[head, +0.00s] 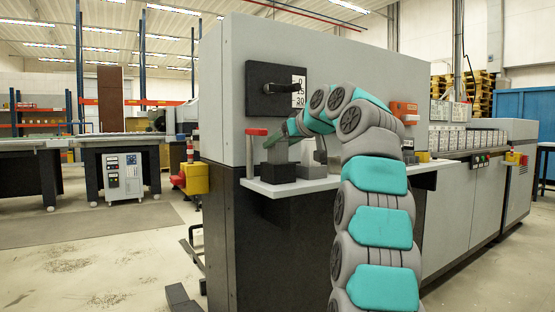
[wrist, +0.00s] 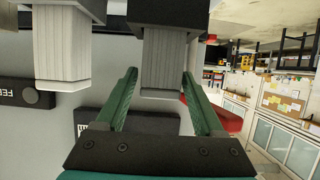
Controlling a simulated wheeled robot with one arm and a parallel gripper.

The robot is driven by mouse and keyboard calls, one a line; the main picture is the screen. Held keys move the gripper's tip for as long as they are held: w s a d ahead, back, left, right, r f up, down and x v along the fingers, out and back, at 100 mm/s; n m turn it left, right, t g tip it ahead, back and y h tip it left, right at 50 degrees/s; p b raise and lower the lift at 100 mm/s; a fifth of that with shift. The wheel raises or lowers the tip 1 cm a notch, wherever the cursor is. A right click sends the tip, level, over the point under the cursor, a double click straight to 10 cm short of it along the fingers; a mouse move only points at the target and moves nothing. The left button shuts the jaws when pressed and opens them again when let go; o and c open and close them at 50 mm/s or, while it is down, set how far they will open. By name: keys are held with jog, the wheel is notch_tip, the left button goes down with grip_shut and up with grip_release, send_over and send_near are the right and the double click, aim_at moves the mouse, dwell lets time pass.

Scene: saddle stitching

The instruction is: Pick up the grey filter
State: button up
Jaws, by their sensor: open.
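The grey filter (wrist: 163,60) is a ribbed block on a dark base, near the middle of the wrist view. In the head view it shows only in small part (head: 277,153), standing on the white shelf beneath my gripper. My gripper (wrist: 160,76) is open, and its two green fingers point at the filter. The filter lies between the fingertips in the picture, close to the right one. I cannot tell whether the fingers reach around it or touch it. In the head view my gripper (head: 279,141) is at the filter's upper end.
A lighter ribbed filter (wrist: 62,45) on its own dark base is left of the grey one in the wrist view. A red-topped post (head: 256,145) stands just left on the white shelf (head: 300,184). The large grey machine (head: 240,90) rises directly behind.

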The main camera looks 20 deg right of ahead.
aim_at(273, 151)
jog(key=x, duration=0.2)
jog(key=f+x, duration=0.1)
jog(key=x, duration=0.1)
jog(key=shift+w+f, duration=0.15)
jog(key=shift+w, duration=0.05)
grip_shut()
dwell(0.4)
